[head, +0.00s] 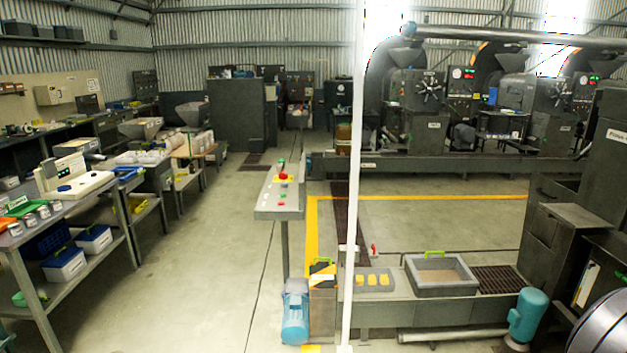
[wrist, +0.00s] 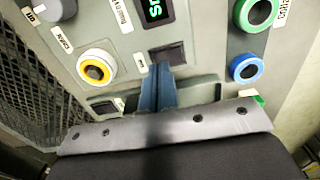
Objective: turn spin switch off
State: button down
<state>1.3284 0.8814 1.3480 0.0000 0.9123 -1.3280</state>
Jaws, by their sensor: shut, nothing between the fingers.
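In the wrist view my gripper (wrist: 160,72) has its blue-grey fingers together and empty. The fingertips are at the lower part of a grey control panel (wrist: 208,55), just below a dark rectangular switch or recess (wrist: 168,54). I cannot tell if they touch it. Another dark rectangle (wrist: 103,104) lies to the left, partly hidden by my gripper body. The label by the fingers is too small to read, so I cannot tell which control is the spin switch. My gripper is not visible in the head view.
Near the fingers are a yellow-ringed button (wrist: 96,67), a green-ringed button (wrist: 257,12), a blue-ringed button (wrist: 246,67) and a green-lit display (wrist: 155,10). Dark mesh (wrist: 40,90) is at the left. In the head view, open floor (head: 220,250) lies between bench (head: 110,205) and machines.

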jog(key=shift+f, duration=0.9)
dwell(0.8)
jog(key=shift+r, duration=3.55)
notch_tip(320, 180, down, 7)
jog(key=shift+f, duration=0.1)
